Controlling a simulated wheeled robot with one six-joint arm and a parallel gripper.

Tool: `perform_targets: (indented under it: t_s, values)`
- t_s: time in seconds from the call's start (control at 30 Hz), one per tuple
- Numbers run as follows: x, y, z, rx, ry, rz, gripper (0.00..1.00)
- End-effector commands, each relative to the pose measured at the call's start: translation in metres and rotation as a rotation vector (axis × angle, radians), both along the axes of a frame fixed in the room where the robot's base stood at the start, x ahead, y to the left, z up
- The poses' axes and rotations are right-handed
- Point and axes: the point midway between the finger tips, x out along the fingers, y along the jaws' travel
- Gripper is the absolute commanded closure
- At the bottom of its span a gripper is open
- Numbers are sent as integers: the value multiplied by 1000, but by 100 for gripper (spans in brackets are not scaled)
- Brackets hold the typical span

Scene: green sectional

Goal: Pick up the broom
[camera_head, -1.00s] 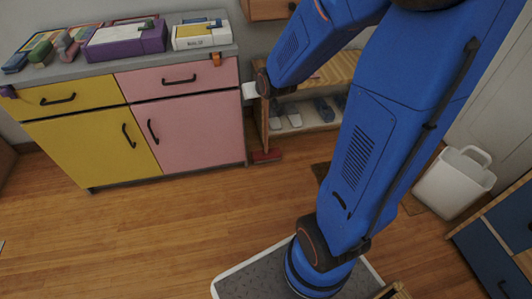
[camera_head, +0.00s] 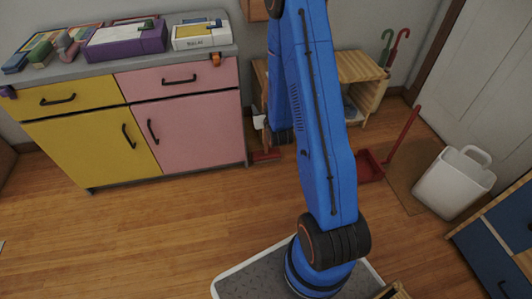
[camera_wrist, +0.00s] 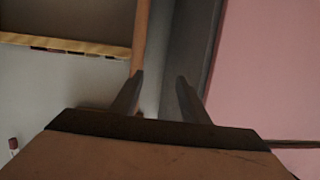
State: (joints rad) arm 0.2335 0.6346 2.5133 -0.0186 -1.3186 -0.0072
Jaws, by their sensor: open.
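The broom's red head (camera_head: 265,156) rests on the floor against the right side of the pink cabinet. Its upright handle is mostly hidden behind my arm in the head view. In the wrist view a wooden pole (camera_wrist: 141,38), which looks like the broom handle, runs down from the top edge to the left fingertip. My gripper (camera_wrist: 158,95) is open, its two dark fingers apart. The pole lines up with the left finger rather than the middle of the gap. I cannot tell whether they touch.
The pink cabinet (camera_head: 195,130) stands close on the right in the wrist view, a wooden shelf (camera_head: 362,66) on the other side. A red dustpan (camera_head: 370,167) and white bin (camera_head: 453,184) stand to the right. The floor in front is clear.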

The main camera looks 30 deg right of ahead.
Motion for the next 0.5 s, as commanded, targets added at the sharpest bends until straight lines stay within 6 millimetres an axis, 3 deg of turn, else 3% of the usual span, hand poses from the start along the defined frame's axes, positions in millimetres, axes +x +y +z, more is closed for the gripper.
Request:
perform_targets:
  t_s: [0.03,0.3,0.5]
  values:
    - [-2,-4,-14,-2,-13,-6,59]
    - [-20,-19,-61,-27,-130,-35,59]
    - [-39,-27,-85,-45,-205,-54,59]
